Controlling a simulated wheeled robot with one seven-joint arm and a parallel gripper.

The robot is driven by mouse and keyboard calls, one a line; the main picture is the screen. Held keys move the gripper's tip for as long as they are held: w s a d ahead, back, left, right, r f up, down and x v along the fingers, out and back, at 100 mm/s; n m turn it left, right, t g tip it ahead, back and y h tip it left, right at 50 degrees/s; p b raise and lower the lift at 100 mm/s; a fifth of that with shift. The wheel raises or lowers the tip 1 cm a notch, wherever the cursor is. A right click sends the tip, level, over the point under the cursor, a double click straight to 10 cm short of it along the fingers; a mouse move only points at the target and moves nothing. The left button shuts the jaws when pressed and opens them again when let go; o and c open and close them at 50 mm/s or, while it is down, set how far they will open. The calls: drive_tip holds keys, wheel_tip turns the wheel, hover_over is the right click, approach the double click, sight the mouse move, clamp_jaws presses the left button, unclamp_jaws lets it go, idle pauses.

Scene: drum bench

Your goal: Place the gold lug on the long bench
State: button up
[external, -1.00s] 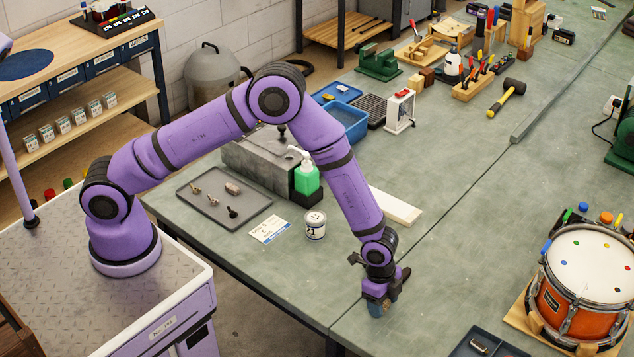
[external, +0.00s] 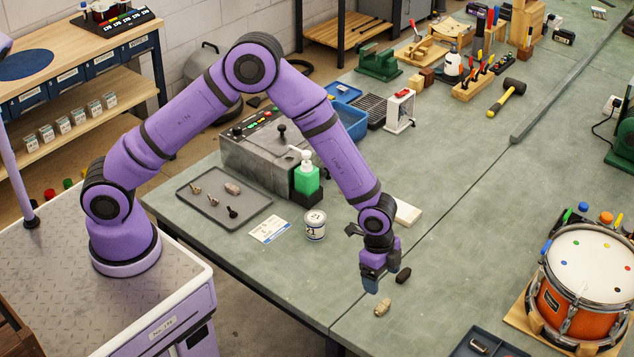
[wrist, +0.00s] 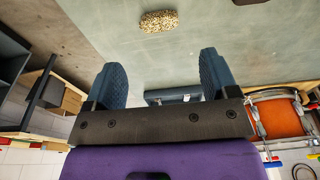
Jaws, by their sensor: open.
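The gold lug (external: 382,309) lies on its side on the green-grey long bench (external: 440,235), near its front edge. In the wrist view the gold lug (wrist: 158,21) is speckled gold and lies beyond the fingertips. My gripper (external: 370,285) is above the bench, just behind and left of the lug in the external view. In the wrist view my gripper (wrist: 162,78) has its two blue fingers wide apart, with nothing between them.
A dark lug (external: 403,274) lies on the bench close to the gripper. A dark tray (external: 462,347) and a drum (external: 585,285) are at right.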

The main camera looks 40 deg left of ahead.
drive_tip(key=w+a+r+n+t, duration=0.1)
drive_tip(key=w+a+r+n, duration=0.15)
drive_tip(key=a+r, duration=0.6)
drive_tip(key=w+a+r+n+t, duration=0.15)
drive_tip(key=w+a+r, duration=0.25)
drive_tip(key=a+r, duration=0.45)
drive_tip(key=s+a+r+n+y, duration=0.1)
drive_tip(key=a+r+n, duration=0.3)
drive_tip(key=a+r, duration=0.85)
drive_tip(key=s+a+r+n+t, duration=0.1)
drive_tip(key=s+a+r+n, duration=0.25)
drive_tip(key=a, duration=0.45)
drive_tip(key=s+a+r+n+t, duration=0.1)
drive_tip(key=s+a+r+n, duration=0.15)
drive_tip(key=s+a, duration=0.35)
drive_tip(key=s+a+n, duration=0.4)
drive_tip(key=s+a, duration=0.5)
drive_tip(key=s, duration=0.2)
drive_tip(key=shift+a+r+t+y, duration=0.2)
drive_tip(key=shift+a+t+y, duration=0.15)
drive_tip(key=shift+a+y, duration=0.05)
